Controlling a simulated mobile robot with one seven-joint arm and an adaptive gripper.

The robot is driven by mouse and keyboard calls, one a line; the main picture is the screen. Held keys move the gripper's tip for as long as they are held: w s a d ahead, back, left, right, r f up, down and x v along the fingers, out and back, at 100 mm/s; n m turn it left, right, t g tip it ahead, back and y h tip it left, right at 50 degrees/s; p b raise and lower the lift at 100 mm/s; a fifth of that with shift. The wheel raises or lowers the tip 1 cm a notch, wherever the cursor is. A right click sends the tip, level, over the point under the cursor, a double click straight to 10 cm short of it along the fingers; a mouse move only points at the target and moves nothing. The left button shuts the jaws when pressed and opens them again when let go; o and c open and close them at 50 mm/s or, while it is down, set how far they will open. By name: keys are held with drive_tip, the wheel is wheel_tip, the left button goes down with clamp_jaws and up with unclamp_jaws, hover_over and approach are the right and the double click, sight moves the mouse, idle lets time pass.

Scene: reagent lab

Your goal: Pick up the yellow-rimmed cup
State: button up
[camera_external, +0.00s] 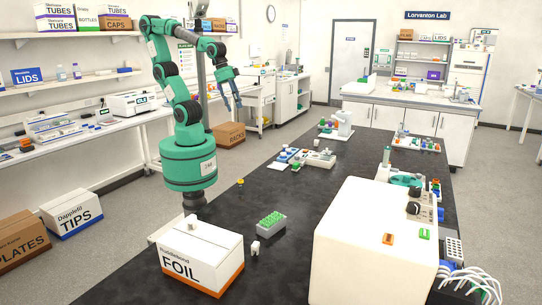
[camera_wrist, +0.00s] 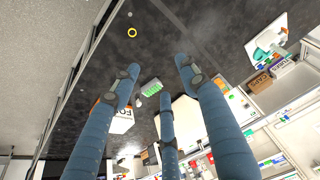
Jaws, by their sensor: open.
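The yellow-rimmed cup (camera_external: 240,182) is a tiny upright shape on the dark bench near its left edge, to the right of my arm's base. In the wrist view the cup shows as a yellow ring (camera_wrist: 132,32) near the top, beyond the fingertips. My gripper (camera_external: 233,106) is high above the bench, well above the cup and apart from it. Its blue fingers are spread open with nothing between them, as the wrist view also shows (camera_wrist: 160,78).
A FOIL box (camera_external: 197,258), a small white item (camera_external: 256,248) and a green-topped rack (camera_external: 270,223) stand nearer the camera. A large white machine (camera_external: 365,245) fills the right front. The bench around the cup is clear.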

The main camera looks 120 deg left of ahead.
drive_tip(key=w+d+f+m+g+p, duration=0.1)
drive_tip(key=w+d+f, duration=0.15)
drive_tip(key=f, duration=0.45)
drive_tip(key=w+d+f+m+g, duration=0.1)
drive_tip(key=w+d+f+g, duration=0.1)
drive_tip(key=w+f, duration=0.35)
drive_tip(key=m+g+p, duration=0.1)
drive_tip(key=m, duration=0.1)
hover_over(241, 184)
drive_tip(key=a, duration=0.1)
wheel_tip(241, 184, down, 14)
drive_tip(key=shift+s+a+f, duration=0.15)
drive_tip(key=shift+s, duration=0.25)
drive_tip(key=shift+f+b, duration=0.7)
drive_tip(key=shift+f, duration=3.6)
drive_tip(key=shift+f+b, duration=0.6)
drive_tip(key=shift+f, duration=2)
